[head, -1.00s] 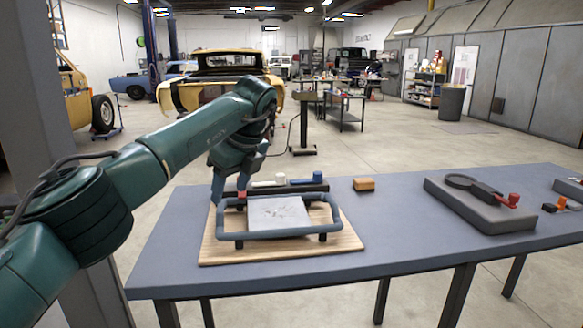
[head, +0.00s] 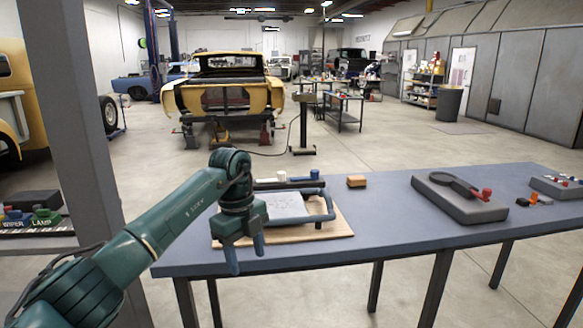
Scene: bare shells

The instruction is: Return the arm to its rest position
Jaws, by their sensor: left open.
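My left arm (head: 180,212) comes in from the left, a green jointed arm. My left gripper (head: 247,258) points down with its two blue fingers apart and nothing between them. It hangs by the table's front edge, in front of the left part of a wooden board (head: 330,232). The board carries a blue-grey tubular frame (head: 331,205) around a pale sheet (head: 285,207). The arm and gripper hide the frame's left part. My right gripper is out of view.
The blue-grey table (head: 390,220) also holds an orange block (head: 357,181), a dark slab (head: 462,204) with a black ring-headed tool, and a grey box (head: 557,188). A grey post (head: 75,110) stands close on the left. Behind it is a shelf with a labelled panel (head: 38,222).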

